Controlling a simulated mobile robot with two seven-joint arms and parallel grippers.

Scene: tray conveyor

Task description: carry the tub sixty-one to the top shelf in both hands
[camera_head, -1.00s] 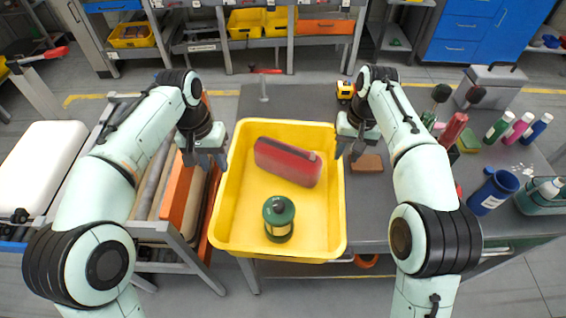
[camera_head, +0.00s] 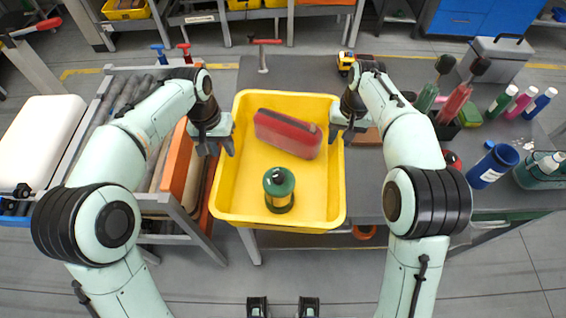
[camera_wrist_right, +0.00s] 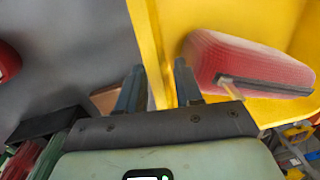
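The yellow tub (camera_head: 238,205) stands on the grey worktop, partly over its front edge. No number is readable on it. A red case (camera_head: 288,134) and a green lantern-like item (camera_head: 279,189) are in it. My left gripper (camera_head: 216,150) is at the tub's left rim, its fingers apart on either side. My right gripper (camera_head: 341,135) is at the right rim. In the right wrist view, its two fingers (camera_wrist_right: 158,82) straddle the yellow wall (camera_wrist_right: 146,30) with a gap, one inside and one outside. Firm contact is not visible. The top shelf cannot be made out.
A roller conveyor (camera_head: 128,92) with orange and brown items lies left. A toy truck (camera_head: 347,60) is behind the tub. Racks (camera_head: 250,32) with yellow bins (camera_head: 243,4) stand at the back, cut off above.

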